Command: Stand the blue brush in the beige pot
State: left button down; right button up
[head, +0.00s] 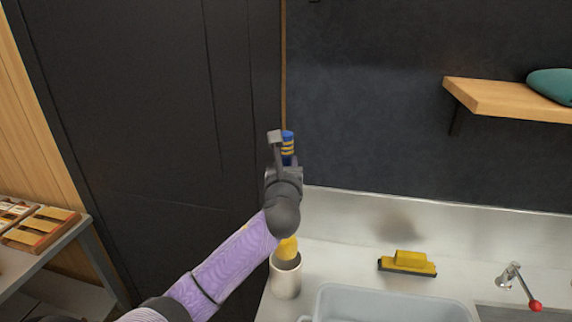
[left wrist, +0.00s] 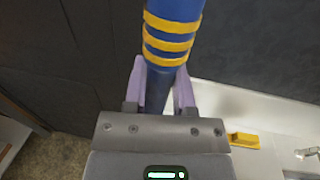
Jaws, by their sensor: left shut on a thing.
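The blue brush (head: 288,138) has yellow bands. My left gripper (head: 282,152) is shut on it, high in front of the dark wall. In the left wrist view, the blue shaft (left wrist: 172,55) runs up between the two pale fingers (left wrist: 160,88). My wrist hides part of the brush in the head view. The beige pot (head: 286,281) stands upright on the counter below my wrist. A yellow piece (head: 287,249) shows at the pot's mouth; I cannot tell whether it belongs to the brush. My right gripper is not in view.
A yellow and black scrubber (head: 408,263) lies on the counter (head: 340,257) right of the pot. A grey basin (head: 390,303) is in front, with a red-tipped tap (head: 515,277) at right. A wooden shelf (head: 500,100) holds a teal object (head: 552,85). A side table (head: 60,245) stands left.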

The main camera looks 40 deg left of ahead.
pick_arm(q)
notch_tip(320, 180, down, 8)
jog(key=b, duration=0.4)
jog(key=shift+b, duration=0.35)
jog(key=shift+f, duration=0.1)
